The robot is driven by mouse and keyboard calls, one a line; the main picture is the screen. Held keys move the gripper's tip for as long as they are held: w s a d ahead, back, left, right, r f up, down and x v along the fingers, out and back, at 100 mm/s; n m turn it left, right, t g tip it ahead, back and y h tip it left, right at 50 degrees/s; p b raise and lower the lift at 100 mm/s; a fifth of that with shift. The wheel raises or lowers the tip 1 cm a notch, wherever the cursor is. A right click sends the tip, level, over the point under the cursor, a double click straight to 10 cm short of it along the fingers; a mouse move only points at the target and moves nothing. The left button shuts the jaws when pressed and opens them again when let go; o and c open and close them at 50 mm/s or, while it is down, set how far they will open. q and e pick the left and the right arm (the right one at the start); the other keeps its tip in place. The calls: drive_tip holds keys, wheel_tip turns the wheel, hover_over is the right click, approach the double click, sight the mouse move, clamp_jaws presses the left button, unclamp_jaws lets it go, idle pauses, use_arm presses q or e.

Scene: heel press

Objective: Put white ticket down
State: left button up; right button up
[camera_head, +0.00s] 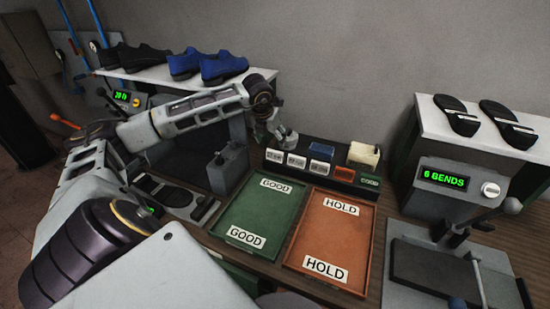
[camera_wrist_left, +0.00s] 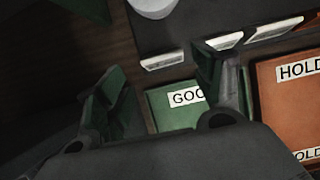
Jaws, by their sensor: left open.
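My left gripper (camera_head: 284,140) is open above the left end of the black rack (camera_head: 305,176) at the back of the table. In the left wrist view its two dark green-padded fingers (camera_wrist_left: 160,85) stand apart with nothing between them. Small white printed pieces, the leftmost a white ticket or label (camera_head: 275,156), line the rack's front; I cannot tell which is the task's ticket. A white piece also shows just beyond the fingers in the left wrist view (camera_wrist_left: 163,61). My right gripper is not in view.
A green GOOD tray (camera_head: 262,213) and an orange HOLD tray (camera_head: 330,232) lie empty in front of the rack. A bending machine (camera_head: 450,185) reading 6 BENDS stands right. Black and blue shoes (camera_head: 208,66) sit on a back shelf. Sandals (camera_head: 480,118) lie on a right shelf.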

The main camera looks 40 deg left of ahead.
sight(275, 152)
use_arm(q)
drive_tip(key=x, duration=0.3)
drive_tip(key=shift+f+b, duration=0.25)
drive_tip(key=shift+b, duration=0.15)
drive_tip(key=shift+w+f, duration=0.2)
drive_tip(key=shift+f, duration=0.5)
drive_tip(key=b+x, duration=0.1)
drive_tip(key=x, duration=0.2)
drive_tip(key=shift+f, duration=0.35)
drive_tip(key=shift+w+f, duration=0.1)
drive_tip(key=shift+f, duration=0.2)
drive_tip(key=shift+w+f, duration=0.1)
drive_tip(key=shift+f, duration=0.05)
drive_tip(key=shift+c, duration=2)
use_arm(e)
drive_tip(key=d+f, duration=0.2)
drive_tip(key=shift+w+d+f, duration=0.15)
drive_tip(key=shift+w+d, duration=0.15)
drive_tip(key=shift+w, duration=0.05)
